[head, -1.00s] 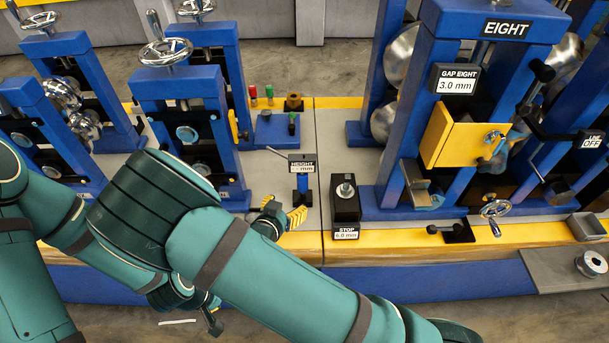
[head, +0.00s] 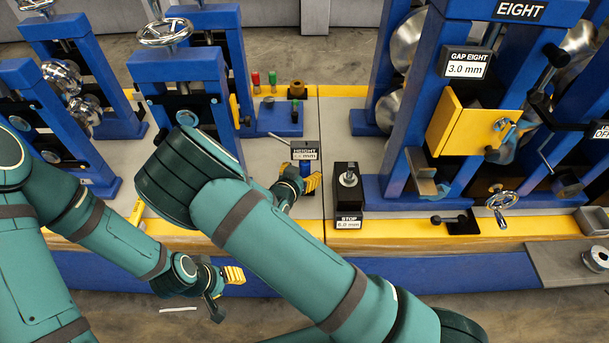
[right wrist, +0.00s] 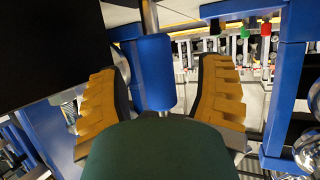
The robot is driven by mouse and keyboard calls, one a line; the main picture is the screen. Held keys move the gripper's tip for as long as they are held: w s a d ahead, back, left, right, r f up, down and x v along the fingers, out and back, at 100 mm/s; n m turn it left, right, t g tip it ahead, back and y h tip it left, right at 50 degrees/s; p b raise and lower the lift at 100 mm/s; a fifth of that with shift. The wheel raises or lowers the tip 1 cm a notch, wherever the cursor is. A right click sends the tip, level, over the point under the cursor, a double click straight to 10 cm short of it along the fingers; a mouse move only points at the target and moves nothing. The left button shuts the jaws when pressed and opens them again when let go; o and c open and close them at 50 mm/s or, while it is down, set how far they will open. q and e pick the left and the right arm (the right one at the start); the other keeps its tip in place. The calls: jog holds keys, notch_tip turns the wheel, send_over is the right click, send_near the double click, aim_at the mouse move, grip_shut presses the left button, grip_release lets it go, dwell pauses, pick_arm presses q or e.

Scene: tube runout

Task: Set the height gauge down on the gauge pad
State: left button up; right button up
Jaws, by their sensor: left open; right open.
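The height gauge (head: 305,155) stands upright on the grey machine bed, its black HEIGHT display on a blue post; the reading is too small to tell. My right gripper (head: 312,184) is at the post, low under the display, and hides the gauge's foot. In the right wrist view the blue post (right wrist: 155,72) stands between the open yellow fingers (right wrist: 160,100), with a visible gap on the right side. I cannot make out the gauge pad; the area under the gauge is covered. My left gripper (head: 234,275) is open and empty, low in front of the bed.
The black STOP block (head: 348,188) stands close right of the gauge. The EIGHT stand (head: 405,150) rises further right. A blue block with colored pegs (head: 278,120) lies behind. A blue roll stand (head: 185,95) is at the left. The yellow front edge (head: 400,238) runs below.

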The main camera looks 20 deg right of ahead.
jog(key=x, duration=0.4)
jog(key=shift+d+b, duration=0.15)
jog(key=shift+b, duration=0.2)
grip_shut()
jog(key=shift+r, duration=0.15)
